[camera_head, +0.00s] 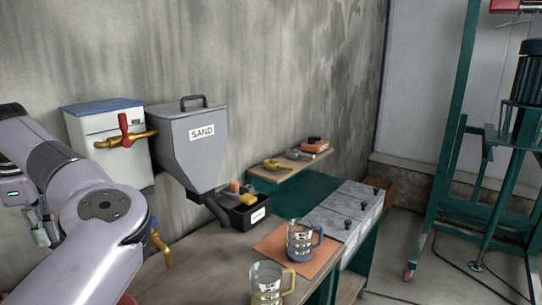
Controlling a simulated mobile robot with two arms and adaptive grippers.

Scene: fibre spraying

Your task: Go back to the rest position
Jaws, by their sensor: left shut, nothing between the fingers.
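My left arm fills the left side of the head view, its pale links bent at a large joint in the lower left. My left gripper (42,236) shows only in part at the left edge, behind my arm links. It is shut and empty, in front of the bare wall, apart from the hopper and mugs. My right gripper is not in view.
A grey SAND hopper (186,140) and a white tank (105,140) with a red-handled tap hang on the wall. Mugs (302,240) (267,283) stand on the bench. A black bin (246,215) sits below the hopper. A green frame (451,150) stands right.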

